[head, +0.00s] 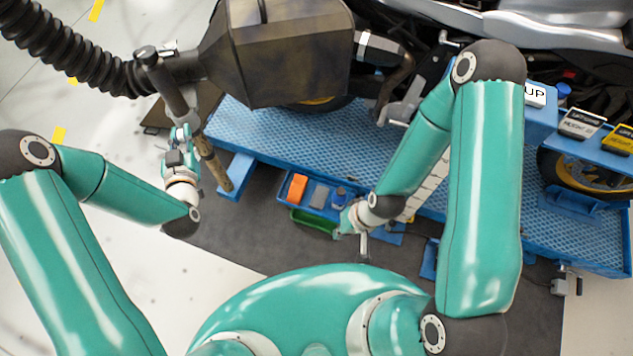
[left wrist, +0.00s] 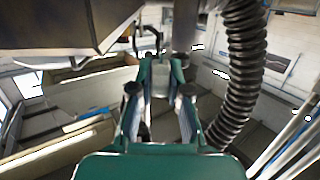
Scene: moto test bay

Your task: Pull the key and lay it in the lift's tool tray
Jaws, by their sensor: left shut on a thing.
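My left gripper (head: 183,135) is at the grey handle bar (head: 172,92) below the exhaust hose and nozzle, and is shut on it. In the left wrist view the fingers (left wrist: 160,88) point towards a grey upright cylinder; the grip point itself is unclear. My right gripper (head: 350,222) is low beside the front edge of the lift; its fingers are too small and partly hidden to read. The lift's blue tool tray (head: 284,198) holds an orange block (head: 297,188), a grey block (head: 319,196) and a blue item (head: 340,198). I cannot make out the key.
The black hose (head: 70,52) and dark nozzle box (head: 285,50) fill the upper left, close to my left gripper. The motorcycle (head: 500,25) stands on the blue lift (head: 240,135). A green tray (head: 312,221) lies by the tool tray. The dark floor mat (head: 240,225) is mostly clear.

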